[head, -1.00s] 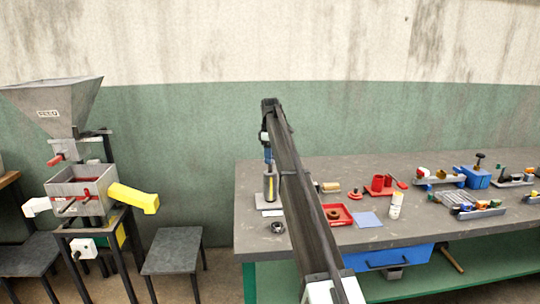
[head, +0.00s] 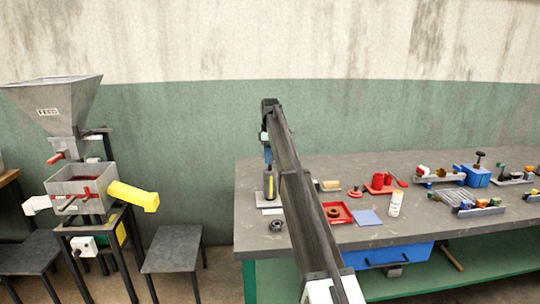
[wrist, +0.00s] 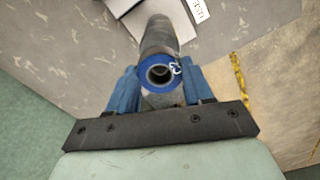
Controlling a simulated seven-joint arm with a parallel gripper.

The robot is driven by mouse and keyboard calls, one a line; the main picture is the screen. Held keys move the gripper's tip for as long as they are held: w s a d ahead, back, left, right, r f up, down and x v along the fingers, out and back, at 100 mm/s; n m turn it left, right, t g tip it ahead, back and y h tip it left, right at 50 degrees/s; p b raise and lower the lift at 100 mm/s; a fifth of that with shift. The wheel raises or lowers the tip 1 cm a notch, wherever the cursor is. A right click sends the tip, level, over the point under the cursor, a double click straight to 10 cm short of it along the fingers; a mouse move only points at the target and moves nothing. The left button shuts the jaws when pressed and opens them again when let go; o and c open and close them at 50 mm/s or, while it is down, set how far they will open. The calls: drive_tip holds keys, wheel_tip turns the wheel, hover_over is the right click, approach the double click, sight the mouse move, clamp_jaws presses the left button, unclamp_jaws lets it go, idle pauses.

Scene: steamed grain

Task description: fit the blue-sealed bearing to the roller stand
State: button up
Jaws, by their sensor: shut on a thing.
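The blue-sealed bearing (wrist: 158,73) shows in the wrist view as a blue ring with a dark bore and a small white mark. My gripper (wrist: 160,86) has its blue fingers shut on it from both sides. The roller stand's grey roller (wrist: 157,34) lies directly beyond the bearing, roughly in line with it. I cannot tell whether the bearing is on the roller's end or just above it. In the head view my gripper (head: 267,156) points down over the upright roller stand (head: 270,188), near the bench's left end. The bearing is too small to make out there.
A dark ring (head: 277,225) lies in front of the stand. Right of my arm are a red tray (head: 347,215), a blue sheet (head: 368,218) and a white bottle (head: 395,204). The right of the bench (head: 440,230) is crowded. A hopper machine (head: 80,185) stands left, apart.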

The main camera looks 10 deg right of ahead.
drive_tip(key=shift+f, duration=0.55)
idle(0.5)
drive_tip(key=o, duration=1.2)
drive_tip(key=shift+o, duration=0.2)
drive_tip(key=shift+r, duration=0.1)
wheel_tip(320, 180, up, 14)
drive_tip(key=shift+f, duration=0.2)
